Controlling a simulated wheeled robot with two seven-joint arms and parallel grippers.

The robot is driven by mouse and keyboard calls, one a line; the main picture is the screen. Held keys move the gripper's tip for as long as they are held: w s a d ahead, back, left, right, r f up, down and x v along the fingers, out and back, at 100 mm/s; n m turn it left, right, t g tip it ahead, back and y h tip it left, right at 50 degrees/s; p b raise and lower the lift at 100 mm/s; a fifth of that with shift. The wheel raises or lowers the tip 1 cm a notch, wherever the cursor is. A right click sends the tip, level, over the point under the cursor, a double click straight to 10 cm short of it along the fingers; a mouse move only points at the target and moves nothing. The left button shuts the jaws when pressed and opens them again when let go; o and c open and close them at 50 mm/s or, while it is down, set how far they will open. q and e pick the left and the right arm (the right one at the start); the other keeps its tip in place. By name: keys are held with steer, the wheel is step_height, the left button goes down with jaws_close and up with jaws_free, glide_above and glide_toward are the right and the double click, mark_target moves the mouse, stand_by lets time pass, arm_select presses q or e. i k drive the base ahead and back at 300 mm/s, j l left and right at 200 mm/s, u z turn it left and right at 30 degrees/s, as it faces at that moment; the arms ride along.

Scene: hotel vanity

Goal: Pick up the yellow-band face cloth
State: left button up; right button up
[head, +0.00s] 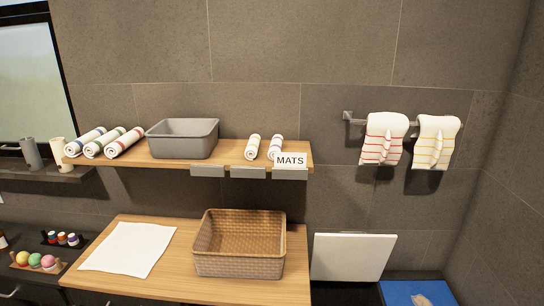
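Two small white rolled cloths lie on the wooden shelf: the left roll (252,147) and the right roll (276,147). Both have thin bands whose colours are too small to read surely. A white hanging towel with yellow bands (436,141) is on the right of the wall rail. A white hanging towel with red bands (384,138) is left of it. Neither of my grippers is in view.
The shelf (225,160) also bears larger rolled towels (104,142), a grey bin (183,139) and a MATS label (290,161). Below, a wicker basket (239,265) and white cloth (128,249) lie on the counter (180,272). A white panel (352,257) is at right.

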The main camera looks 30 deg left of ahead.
mark_target(250, 152)
steer(key=u, duration=0.4)
steer(key=i+l+u, duration=0.1)
steer(key=u, duration=0.25)
steer(key=l+u, duration=0.1)
steer(key=u, duration=0.3)
steer(key=i+l+u, duration=0.1)
steer(key=u, duration=0.25)
